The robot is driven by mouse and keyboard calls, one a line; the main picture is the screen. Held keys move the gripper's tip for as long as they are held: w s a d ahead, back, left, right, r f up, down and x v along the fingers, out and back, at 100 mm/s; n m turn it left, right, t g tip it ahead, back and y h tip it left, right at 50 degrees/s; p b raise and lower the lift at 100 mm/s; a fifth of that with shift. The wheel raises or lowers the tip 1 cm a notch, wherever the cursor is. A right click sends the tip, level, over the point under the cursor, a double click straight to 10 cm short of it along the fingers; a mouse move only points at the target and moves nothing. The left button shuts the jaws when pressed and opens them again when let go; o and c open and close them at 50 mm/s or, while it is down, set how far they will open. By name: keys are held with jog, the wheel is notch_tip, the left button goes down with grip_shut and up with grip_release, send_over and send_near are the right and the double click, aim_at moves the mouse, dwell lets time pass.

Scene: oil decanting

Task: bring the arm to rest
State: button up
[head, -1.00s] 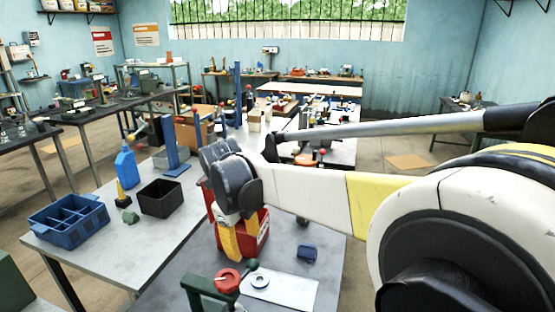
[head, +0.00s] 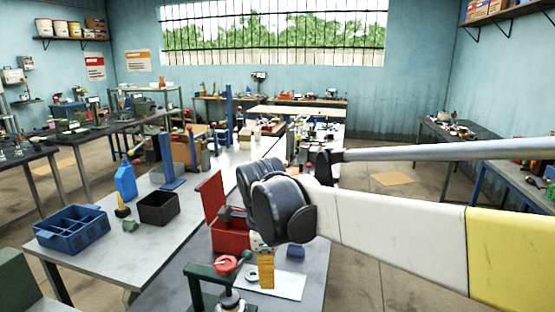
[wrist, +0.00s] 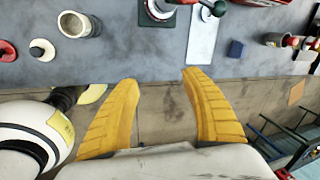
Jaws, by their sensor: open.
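My gripper (head: 265,268) shows in the head view as yellow fingers below my dark wrist joint, near the front of the grey bench. In the wrist view my gripper (wrist: 160,79) has its two yellow fingers wide apart, with nothing between them. Bare floor shows beyond and between the fingers, with the bench edge just past the fingertips. My arm reaches in from the right of the head view.
An open red box (head: 231,236) stands behind my gripper on the bench. Near the gripper are a white plate (head: 285,287), a small blue block (head: 296,251) and a green stand (head: 195,285) with a red knob. A blue divided tray (head: 72,232) sits to the left.

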jog(key=s+d+f+n+t+b, duration=0.2)
jog(key=s+d+f+n, duration=0.2)
jog(key=s+d+n, duration=0.4)
jog(key=s+d+f+n+t+b, duration=0.2)
jog(key=s+d+f+n+b, duration=0.1)
jog(key=s+d+n, duration=0.6)
jog(key=d+f+n, duration=0.1)
jog(key=d, duration=0.3)
jog(key=shift+s, duration=0.3)
